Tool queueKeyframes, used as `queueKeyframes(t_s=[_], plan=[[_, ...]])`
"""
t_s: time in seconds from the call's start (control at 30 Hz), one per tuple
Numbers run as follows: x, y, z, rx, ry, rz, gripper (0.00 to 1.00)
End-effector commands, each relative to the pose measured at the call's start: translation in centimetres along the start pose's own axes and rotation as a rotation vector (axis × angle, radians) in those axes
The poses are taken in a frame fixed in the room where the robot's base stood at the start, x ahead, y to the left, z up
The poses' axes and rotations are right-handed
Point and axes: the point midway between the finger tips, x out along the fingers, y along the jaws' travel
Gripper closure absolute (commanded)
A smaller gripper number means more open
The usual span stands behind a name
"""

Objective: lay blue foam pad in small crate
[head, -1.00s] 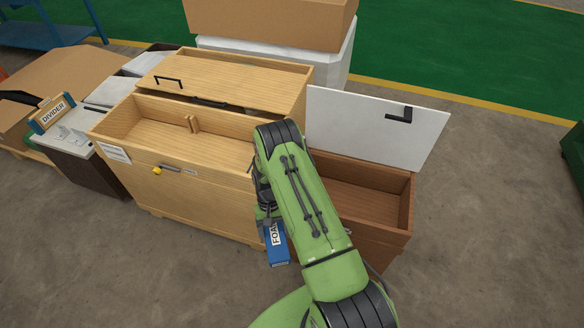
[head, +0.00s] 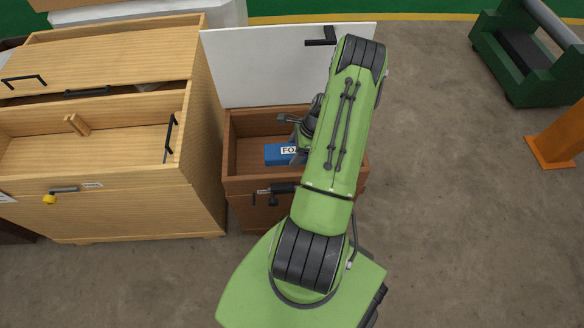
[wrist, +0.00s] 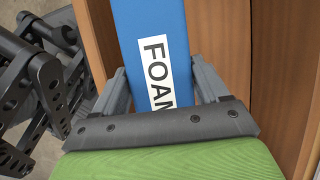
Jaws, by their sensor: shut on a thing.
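The blue foam pad (head: 276,154) carries a white label with letters reading "FOA". It shows inside the outline of the small brown wooden crate (head: 240,205), whose white lid (head: 255,72) stands open at the back. My gripper (wrist: 160,78) is shut on the pad, with one finger on each side of it in the wrist view. Brown crate wood (wrist: 214,40) shows on both sides of the pad there. My arm hides the crate's right part and the pad's right end in the head view. I cannot tell whether the pad touches the crate floor.
A larger light wooden chest (head: 130,205) stands close on the left, with an open compartment and black handles. A latch (head: 272,190) sits on the crate's front. A green stand (head: 515,55) and an orange post (head: 560,140) are at the right. Floor between is clear.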

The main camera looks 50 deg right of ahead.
Motion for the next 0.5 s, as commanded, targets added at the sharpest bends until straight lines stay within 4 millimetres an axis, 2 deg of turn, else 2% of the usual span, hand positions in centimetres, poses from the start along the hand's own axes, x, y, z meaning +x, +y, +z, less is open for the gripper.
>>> queueKeyframes(t_s=[0.03,0.13,0.2,0.37,0.5], plan=[[2.1,0.1,-0.8,0.000,-0.001,0.004,0.56],[4.8,0.1,-1.9,0.000,-0.001,0.004,0.56],[6.2,0.0,-2.5,-0.001,0.000,0.002,0.56],[7.8,0.0,-3.2,-0.004,0.001,0.001,0.56],[10.4,0.0,-4.3,-0.003,0.001,0.002,0.56]])
